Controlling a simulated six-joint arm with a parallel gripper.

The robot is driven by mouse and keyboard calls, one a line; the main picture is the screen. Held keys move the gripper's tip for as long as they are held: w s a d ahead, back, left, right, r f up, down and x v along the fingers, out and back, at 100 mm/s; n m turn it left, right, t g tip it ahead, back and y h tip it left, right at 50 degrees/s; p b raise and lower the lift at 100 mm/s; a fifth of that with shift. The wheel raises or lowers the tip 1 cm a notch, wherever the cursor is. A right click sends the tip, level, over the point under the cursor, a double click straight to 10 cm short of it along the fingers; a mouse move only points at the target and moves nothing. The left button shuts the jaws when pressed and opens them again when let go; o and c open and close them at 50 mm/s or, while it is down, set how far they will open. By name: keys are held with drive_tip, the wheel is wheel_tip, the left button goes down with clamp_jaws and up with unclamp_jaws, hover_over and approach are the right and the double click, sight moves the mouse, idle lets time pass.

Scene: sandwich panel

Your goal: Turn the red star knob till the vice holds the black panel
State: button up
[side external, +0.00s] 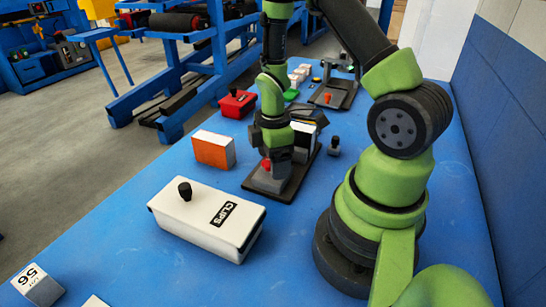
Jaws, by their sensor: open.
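The red star knob (266,164) shows as a small red patch at the lower left of my gripper, on a grey block of the vice (267,182). The vice sits on a dark base plate on the blue table. My gripper (275,158) points down right at the knob and is open. The gripper hides most of the knob, and I cannot tell whether the fingers touch it. A dark flat piece (312,115), possibly the black panel, shows just behind the gripper, above a white and black block (304,140). Its seating in the vice is hidden.
A white CLIPS box (205,220) with a black knob stands in front. An orange and white block (213,149) and a red box (237,103) stand left. A small black knobbed piece (334,147) stands right. Another dark fixture (335,94) is behind.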

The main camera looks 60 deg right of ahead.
drive_tip(key=c, duration=0.9)
